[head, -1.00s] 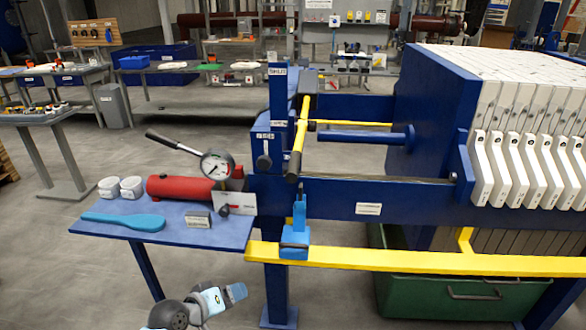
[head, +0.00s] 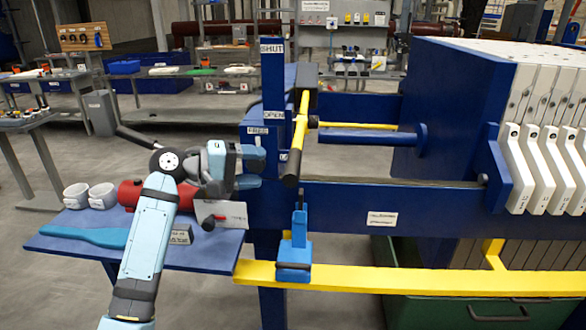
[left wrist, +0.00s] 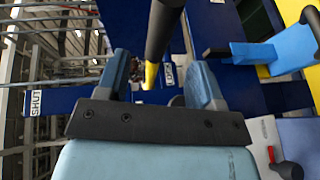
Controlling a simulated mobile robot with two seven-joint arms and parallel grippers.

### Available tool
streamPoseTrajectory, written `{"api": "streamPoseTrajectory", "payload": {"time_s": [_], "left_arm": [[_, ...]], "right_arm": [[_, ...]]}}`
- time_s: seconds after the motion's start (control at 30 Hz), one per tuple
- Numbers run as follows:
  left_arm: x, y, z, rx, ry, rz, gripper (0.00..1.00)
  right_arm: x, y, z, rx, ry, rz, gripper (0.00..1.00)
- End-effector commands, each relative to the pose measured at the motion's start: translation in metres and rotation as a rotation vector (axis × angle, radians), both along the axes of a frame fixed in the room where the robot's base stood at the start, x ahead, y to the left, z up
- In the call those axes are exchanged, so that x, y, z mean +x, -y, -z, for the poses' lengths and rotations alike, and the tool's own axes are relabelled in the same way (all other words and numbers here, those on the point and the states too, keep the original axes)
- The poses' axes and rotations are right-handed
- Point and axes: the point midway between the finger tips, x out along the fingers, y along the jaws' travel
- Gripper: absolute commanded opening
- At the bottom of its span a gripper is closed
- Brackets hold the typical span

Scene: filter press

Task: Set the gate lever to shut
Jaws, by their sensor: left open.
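A blue post carries the labels SHUT (head: 272,48) at the top and OPEN (head: 274,114) lower down; a FREE label (head: 257,130) is on the plate below. A yellow lever with a black grip (head: 298,133) slants down beside the post, its grip end low, below the OPEN label's height. My left gripper (head: 256,167) is open, just left of the grip, fingers pointing right. In the left wrist view the yellow-and-black lever (left wrist: 161,35) shows in line with the gap between the open fingers (left wrist: 163,88); contact cannot be told. My right gripper is not in view.
The press frame and white plates (head: 545,165) fill the right.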

Motion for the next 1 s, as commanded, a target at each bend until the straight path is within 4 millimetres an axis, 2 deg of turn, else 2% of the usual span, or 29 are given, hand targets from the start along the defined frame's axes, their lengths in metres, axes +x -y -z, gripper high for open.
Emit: {"api": "streamPoseTrajectory", "payload": {"time_s": [0.03,0.2,0.4,0.6,0.87,1.0], "left_arm": [[0.004,0.012,0.001,-0.002,-0.001,0.004,0.61],[0.018,0.044,0.009,-0.001,0.0,0.002,0.61],[0.03,0.07,0.014,0.0,0.0,0.0,0.61],[0.034,0.081,0.017,0.001,0.001,0.0,0.61],[0.034,0.081,0.017,0.002,0.002,-0.001,0.61],[0.034,0.081,0.017,0.002,0.002,-0.001,0.29]], "right_arm": [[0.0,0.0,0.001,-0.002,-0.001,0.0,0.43],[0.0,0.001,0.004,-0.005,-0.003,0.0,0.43],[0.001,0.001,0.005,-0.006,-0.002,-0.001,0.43],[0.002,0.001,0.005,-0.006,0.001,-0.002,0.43],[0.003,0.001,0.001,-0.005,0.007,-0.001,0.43],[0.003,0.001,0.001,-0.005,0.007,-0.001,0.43]]}}
